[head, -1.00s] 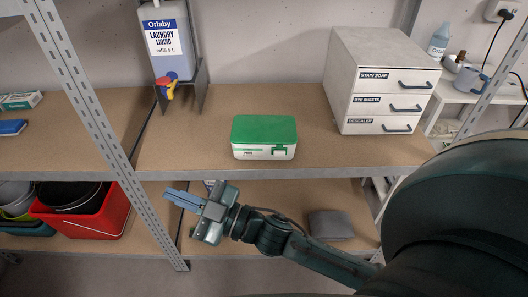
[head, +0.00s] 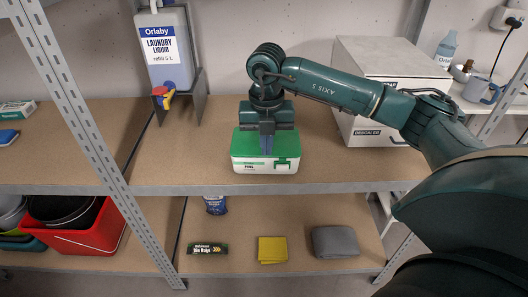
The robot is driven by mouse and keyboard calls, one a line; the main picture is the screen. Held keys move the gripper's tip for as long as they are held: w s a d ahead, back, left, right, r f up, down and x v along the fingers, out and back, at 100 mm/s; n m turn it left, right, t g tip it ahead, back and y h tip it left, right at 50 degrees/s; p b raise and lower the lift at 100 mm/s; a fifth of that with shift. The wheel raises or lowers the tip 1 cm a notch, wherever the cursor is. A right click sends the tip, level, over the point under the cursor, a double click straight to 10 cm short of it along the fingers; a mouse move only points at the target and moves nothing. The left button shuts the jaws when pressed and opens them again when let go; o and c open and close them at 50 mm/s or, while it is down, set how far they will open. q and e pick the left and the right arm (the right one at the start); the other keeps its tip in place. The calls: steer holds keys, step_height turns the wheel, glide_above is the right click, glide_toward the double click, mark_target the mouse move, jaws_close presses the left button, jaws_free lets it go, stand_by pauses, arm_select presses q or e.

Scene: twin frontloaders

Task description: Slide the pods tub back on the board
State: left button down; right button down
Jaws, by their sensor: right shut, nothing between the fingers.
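The pods tub (head: 246,164), white with a green lid and a front latch, sits on the upper shelf board (head: 200,165), close to the board's front edge. My right gripper (head: 266,148) is shut with nothing between its fingers. It points down over the tub, with the fingertips in front of the lid's green top in the picture. I cannot tell whether they touch the lid. The gripper and wrist hide the back middle of the lid. My left gripper is not in view.
A laundry liquid jug (head: 164,50) stands in a holder at the back left. A white drawer unit (head: 354,125) stands to the right, partly behind my arm. The lower shelf holds a yellow cloth (head: 272,250), a grey cloth (head: 335,241) and a red bin (head: 85,238). Board left of the tub is bare.

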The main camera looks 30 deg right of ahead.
mark_target(241, 166)
steer(key=f, duration=0.3)
steer(key=w+f, duration=0.1)
steer(key=f, duration=0.1)
steer(key=w+d+f+p, duration=0.1)
steer(key=f, duration=0.2)
steer(key=shift+w+f, duration=0.1)
steer(key=shift+f, duration=0.25)
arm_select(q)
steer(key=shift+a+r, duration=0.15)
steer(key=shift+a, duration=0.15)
arm_select(e)
steer(key=shift+w+d, duration=0.45)
steer(key=shift+w, duration=0.2)
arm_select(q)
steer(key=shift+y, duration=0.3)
